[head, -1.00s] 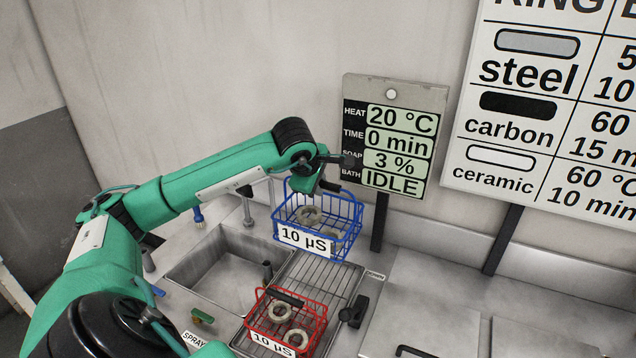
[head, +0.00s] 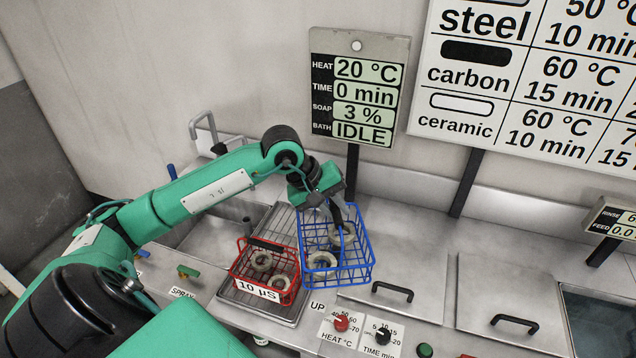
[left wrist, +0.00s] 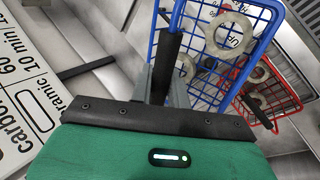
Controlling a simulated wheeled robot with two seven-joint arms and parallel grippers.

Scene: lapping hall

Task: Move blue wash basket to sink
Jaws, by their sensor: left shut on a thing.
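The blue wash basket (head: 366,262) is a wire basket with several pale rings inside. In the head view it hangs to the right of the red basket, in front of the display post. I cannot tell exactly how high the basket is above the counter. The sink (head: 208,240) is an open steel basin at the left, partly hidden by my left arm. My right gripper is not in view.
The red basket (head: 238,262) with pale rings stands on the wire drain rack (head: 285,218) between the sink and the blue basket. A bath display (head: 358,90) stands behind. Lids with black handles (head: 392,291) and dials (head: 341,322) lie to the right and front.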

